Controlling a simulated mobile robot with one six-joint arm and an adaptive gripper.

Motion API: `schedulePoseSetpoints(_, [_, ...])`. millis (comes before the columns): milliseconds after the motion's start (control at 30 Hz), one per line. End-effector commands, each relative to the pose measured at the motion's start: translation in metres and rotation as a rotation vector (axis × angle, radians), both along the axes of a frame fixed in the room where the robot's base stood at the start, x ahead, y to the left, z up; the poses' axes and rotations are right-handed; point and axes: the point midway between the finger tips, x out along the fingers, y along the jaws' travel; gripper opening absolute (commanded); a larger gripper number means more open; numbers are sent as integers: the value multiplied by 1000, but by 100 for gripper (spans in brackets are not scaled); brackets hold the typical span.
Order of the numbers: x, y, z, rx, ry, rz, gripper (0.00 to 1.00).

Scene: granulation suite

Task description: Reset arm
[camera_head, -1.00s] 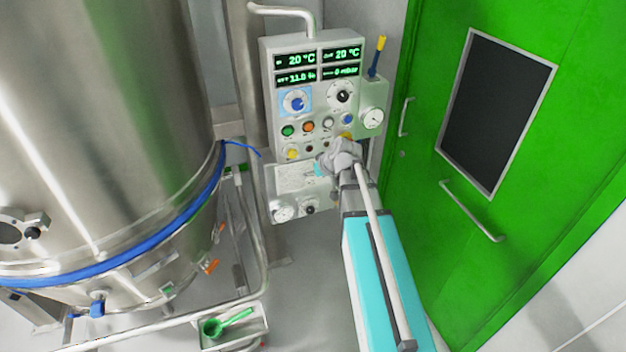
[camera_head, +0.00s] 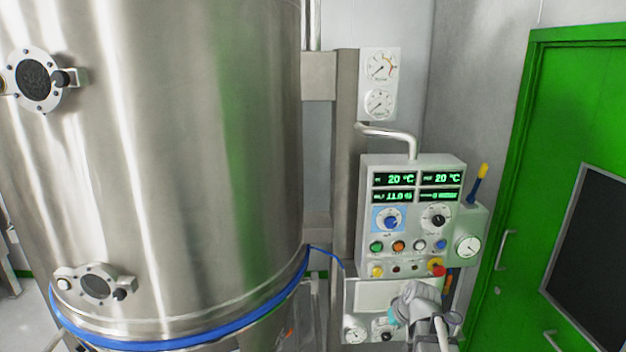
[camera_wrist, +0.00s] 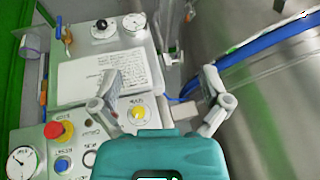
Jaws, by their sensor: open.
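My gripper (camera_head: 402,308) is in front of the lower part of a grey control panel (camera_head: 452,168). In the wrist view my gripper (camera_wrist: 160,82) has its two fingers spread wide, with nothing between them. The panel's placard of printed text (camera_wrist: 108,78) and a yellow knob (camera_wrist: 138,113) show beyond the fingers. Whether a fingertip touches the panel cannot be told. In the head view my forearm runs out at the bottom edge, so most of it is hidden.
A large steel vessel (camera_head: 215,130) with a blue band (camera_head: 175,340) fills the left. The panel has lit displays, dials, buttons and a red emergency stop knob (camera_head: 438,270). Two gauges (camera_head: 380,84) hang above it. A green door (camera_head: 540,130) stands at right.

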Motion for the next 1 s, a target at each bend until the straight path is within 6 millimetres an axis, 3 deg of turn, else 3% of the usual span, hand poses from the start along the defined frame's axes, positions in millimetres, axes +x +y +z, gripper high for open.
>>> schedulePoseSetpoints(33, [-17,10,-20,-17,42,4,96])
schedulePoseSetpoints(200, [-66,32,-59,-98,202,-17,96])
schedulePoseSetpoints(433, [-116,46,-89,-208,354,-66,96])
schedulePoseSetpoints(600, [-129,49,-93,-245,394,-87,96])
schedulePoseSetpoints(1000, [-130,49,-92,-247,397,-88,96])
